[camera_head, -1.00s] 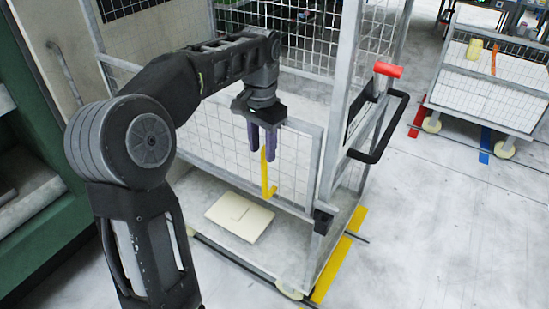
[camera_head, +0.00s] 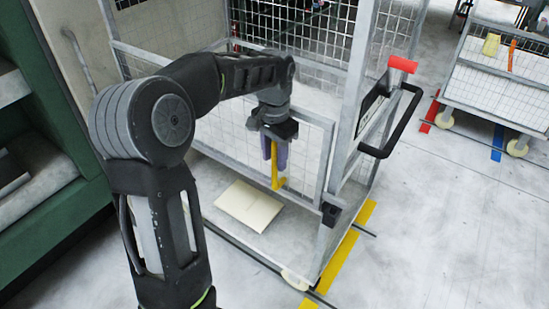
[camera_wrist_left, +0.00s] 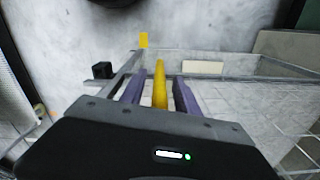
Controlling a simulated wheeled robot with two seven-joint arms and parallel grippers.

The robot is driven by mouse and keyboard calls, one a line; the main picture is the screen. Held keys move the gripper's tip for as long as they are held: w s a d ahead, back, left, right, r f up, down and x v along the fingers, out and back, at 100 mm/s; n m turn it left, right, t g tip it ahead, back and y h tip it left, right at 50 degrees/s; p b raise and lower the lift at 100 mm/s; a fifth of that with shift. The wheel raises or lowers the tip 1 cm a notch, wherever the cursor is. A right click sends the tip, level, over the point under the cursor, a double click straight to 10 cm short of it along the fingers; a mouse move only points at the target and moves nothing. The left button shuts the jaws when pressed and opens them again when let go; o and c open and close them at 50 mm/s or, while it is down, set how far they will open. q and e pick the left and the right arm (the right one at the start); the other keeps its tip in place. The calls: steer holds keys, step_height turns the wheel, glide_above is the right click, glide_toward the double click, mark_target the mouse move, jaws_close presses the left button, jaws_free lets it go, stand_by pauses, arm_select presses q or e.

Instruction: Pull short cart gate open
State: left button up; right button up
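The short cart gate (camera_head: 328,150) is a low grey metal frame with wire mesh on the front of the mesh cart. It appears closed, in line with the cart front. A yellow handle (camera_head: 279,182) stands on the gate. My left gripper (camera_head: 274,160) points down with its purple fingers on either side of the handle. In the left wrist view the yellow handle (camera_wrist_left: 160,85) lies between the fingers of the left gripper (camera_wrist_left: 159,88), with a narrow gap visible on each side. The left gripper looks open. The right gripper is in no view.
A black push handle (camera_head: 400,125) and red grip (camera_head: 402,64) are on the cart's right. A green machine (camera_head: 80,200) is at left. Another cart (camera_head: 495,95) stands far right.

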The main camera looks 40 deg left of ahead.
arm_select(q)
steer(key=shift+f, duration=0.7)
jaws_close()
stand_by(1.0)
